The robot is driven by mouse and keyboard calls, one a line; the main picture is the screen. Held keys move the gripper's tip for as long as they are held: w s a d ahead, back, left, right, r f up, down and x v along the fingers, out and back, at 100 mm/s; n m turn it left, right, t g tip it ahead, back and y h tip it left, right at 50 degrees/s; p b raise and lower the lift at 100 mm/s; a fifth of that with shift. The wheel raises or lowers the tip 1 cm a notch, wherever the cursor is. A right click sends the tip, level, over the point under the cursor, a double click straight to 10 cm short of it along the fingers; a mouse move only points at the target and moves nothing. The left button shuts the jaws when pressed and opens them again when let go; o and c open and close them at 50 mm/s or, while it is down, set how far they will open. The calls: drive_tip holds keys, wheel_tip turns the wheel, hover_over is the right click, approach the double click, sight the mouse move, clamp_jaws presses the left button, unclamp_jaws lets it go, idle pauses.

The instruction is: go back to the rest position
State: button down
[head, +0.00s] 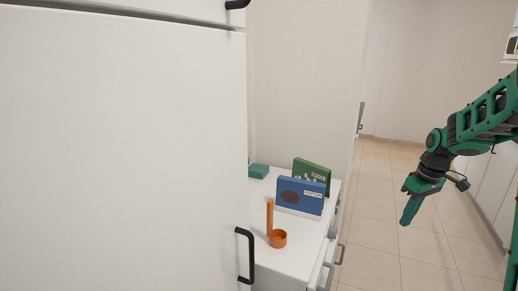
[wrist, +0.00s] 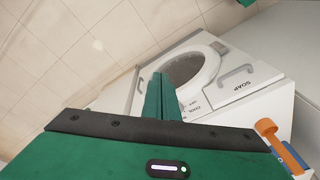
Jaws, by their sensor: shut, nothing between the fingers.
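My gripper (head: 408,214) hangs at the right in the head view, over the tiled floor and apart from the counter. Its green fingers point down and are shut with nothing between them. In the wrist view the shut fingers (wrist: 161,97) stand up in the middle, in front of a white washing machine (wrist: 133,95). My gripper touches nothing that I can see.
A white cabinet with black handles (head: 120,150) fills the left. A white counter (head: 290,255) holds an orange ladle-like cup (head: 278,239), a blue box (head: 300,196), a green box (head: 312,175) and a teal block (head: 259,171). Tiled floor (head: 385,255) is clear beneath my gripper.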

drive_tip(key=s+a+r+m, duration=0.1)
drive_tip(key=s+m, duration=0.2)
drive_tip(key=s, duration=0.8)
drive_tip(key=s+a+r+m, duration=0.1)
drive_tip(key=s+m, duration=0.3)
drive_tip(key=s, duration=0.8)
drive_tip(key=s+a+r+m+g+h, duration=0.1)
drive_tip(key=s+m, duration=0.3)
drive_tip(key=s, duration=0.8)
drive_tip(key=shift+a, duration=0.85)
drive_tip(key=shift+r, duration=0.1)
